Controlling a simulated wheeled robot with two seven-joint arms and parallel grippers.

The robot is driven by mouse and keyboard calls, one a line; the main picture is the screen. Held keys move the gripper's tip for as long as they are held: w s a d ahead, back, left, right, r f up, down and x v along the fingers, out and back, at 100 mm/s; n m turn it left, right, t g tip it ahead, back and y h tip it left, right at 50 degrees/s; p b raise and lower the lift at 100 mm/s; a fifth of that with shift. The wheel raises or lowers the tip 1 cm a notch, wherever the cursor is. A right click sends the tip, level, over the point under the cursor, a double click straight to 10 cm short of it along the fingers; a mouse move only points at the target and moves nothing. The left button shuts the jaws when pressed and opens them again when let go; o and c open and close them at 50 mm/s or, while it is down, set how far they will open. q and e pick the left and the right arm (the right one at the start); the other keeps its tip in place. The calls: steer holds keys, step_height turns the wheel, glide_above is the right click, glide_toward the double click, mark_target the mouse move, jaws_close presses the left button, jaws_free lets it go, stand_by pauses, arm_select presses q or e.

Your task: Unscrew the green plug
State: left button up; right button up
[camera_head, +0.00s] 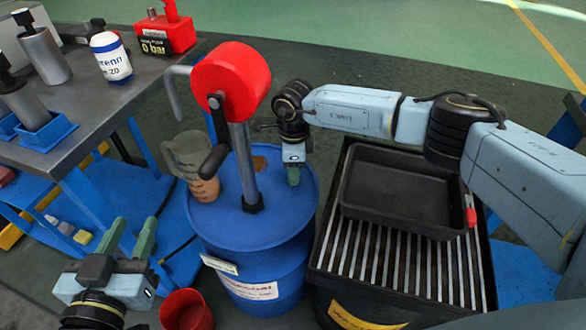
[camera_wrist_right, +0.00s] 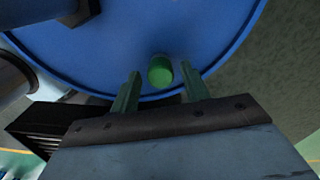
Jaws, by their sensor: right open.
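The green plug (camera_wrist_right: 160,70) sits on the blue drum's lid near its rim in the right wrist view. In the head view my right gripper hides the plug. My right gripper (camera_wrist_right: 159,85) is open, with its two green fingers reaching toward the plug, one on either side of the near end; I cannot tell whether they touch it. In the head view my right gripper (camera_head: 293,178) points down over the right part of the drum (camera_head: 285,215). My left gripper (camera_head: 131,238) is open and empty at the lower left, apart from the drum.
A red pump (camera_head: 231,82) with a grey post stands on the drum, beside a clear jug (camera_head: 194,165). A black tray (camera_head: 400,190) lies on a grated stand (camera_head: 385,262) at right. A red cup (camera_head: 187,310) is at the bottom. A workbench (camera_head: 100,95) stands left.

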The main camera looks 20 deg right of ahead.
steer(key=m+p, duration=0.2)
steer(key=m, duration=0.1)
steer(key=shift+r+m, duration=0.15)
steer(key=shift+m, duration=0.15)
steer(key=shift+m+p, duration=0.45)
steer(key=shift+m, duration=0.55)
steer(key=m+p, duration=0.2)
steer(key=m, duration=0.1)
steer(key=shift+m+p, duration=0.5)
steer(key=shift+m, duration=0.6)
steer(key=m+p, duration=0.2)
steer(key=m, duration=0.1)
steer(key=shift+m+p, duration=0.35)
steer(key=shift+m, duration=0.65)
